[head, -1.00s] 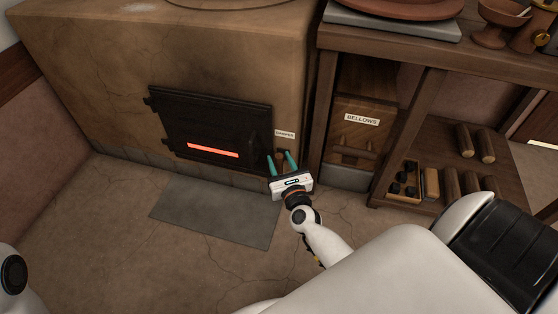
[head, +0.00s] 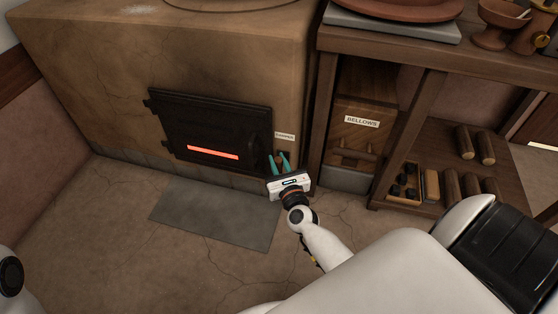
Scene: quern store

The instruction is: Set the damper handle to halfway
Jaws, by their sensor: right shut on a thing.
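The damper label (head: 285,136) is a small white plate on the front of the clay stove, to the right of the black fire door. My right gripper (head: 279,159) is just below this label, at the stove front. Its two teal fingers are close together and shut on the damper handle. The handle itself is hidden by the fingers or too small to make out, so its setting cannot be read. My left gripper is out of the picture; only a white and black part of mine shows at the lower left edge.
The black fire door (head: 218,133) with a glowing slot stands left of my right gripper. A grey floor plate (head: 215,212) lies below it. The wooden bellows box (head: 365,122) and a shelf (head: 480,160) with logs and a small crate stand at right. The floor in front is clear.

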